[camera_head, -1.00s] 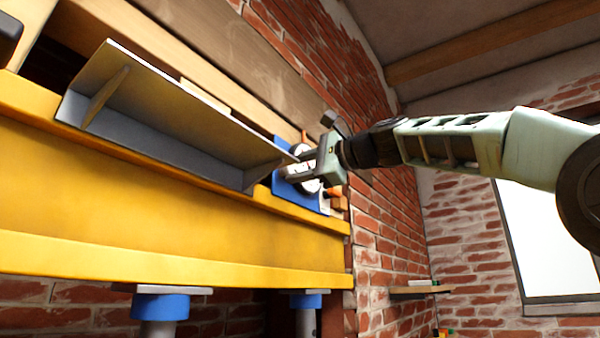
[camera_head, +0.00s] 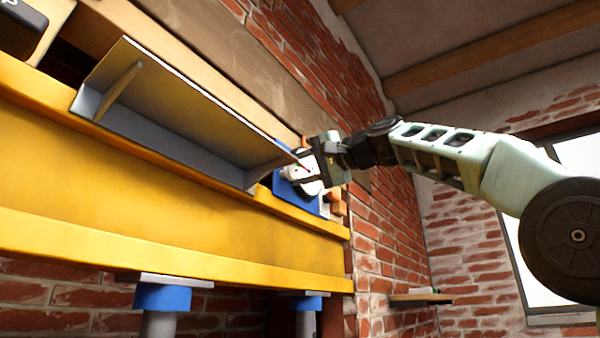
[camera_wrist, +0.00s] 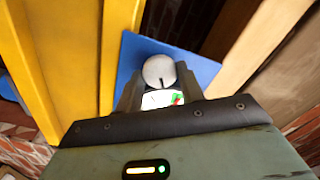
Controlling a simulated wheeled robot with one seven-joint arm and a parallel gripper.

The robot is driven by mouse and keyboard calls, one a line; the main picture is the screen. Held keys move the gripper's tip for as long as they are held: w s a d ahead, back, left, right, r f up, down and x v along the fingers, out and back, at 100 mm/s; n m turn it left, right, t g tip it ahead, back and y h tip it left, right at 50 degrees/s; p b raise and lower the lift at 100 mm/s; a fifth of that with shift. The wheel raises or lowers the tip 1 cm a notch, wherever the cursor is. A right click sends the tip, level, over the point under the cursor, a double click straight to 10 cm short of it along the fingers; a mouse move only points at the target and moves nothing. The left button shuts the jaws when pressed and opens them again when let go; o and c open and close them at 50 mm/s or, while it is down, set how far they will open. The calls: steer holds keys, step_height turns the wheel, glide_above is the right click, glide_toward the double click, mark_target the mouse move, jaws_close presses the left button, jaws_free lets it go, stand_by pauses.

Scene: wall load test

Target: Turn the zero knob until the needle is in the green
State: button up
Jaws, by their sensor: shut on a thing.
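The round silver zero knob (camera_wrist: 159,70) with a dark mark sits between the fingers of my gripper (camera_wrist: 158,82) in the wrist view. My gripper is shut on it. Just below the knob is a white dial face (camera_wrist: 155,100) with a green patch (camera_wrist: 175,97) and a small red needle at that patch. The dial is partly covered by my gripper, so I cannot tell exactly where the needle tip lies. In the head view my gripper (camera_head: 314,170) reaches the white gauge on a blue plate (camera_head: 298,196), and the knob is mostly hidden.
A yellow beam (camera_head: 150,180) runs along the wall, with a grey metal angle bracket (camera_head: 170,105) on it, close left of my gripper. Blue-topped posts (camera_head: 163,297) stand below. A small orange block (camera_head: 338,208) is beside the plate. A brick wall is behind; open room lies right.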

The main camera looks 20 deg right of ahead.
steer(key=shift+f+n, duration=0.1)
steer(key=shift+n, duration=0.4)
steer(key=o, duration=1)
steer(key=b+v, duration=0.7)
steer(key=v, duration=1)
steer(key=shift+s, duration=0.15)
steer(key=shift+d, duration=0.1)
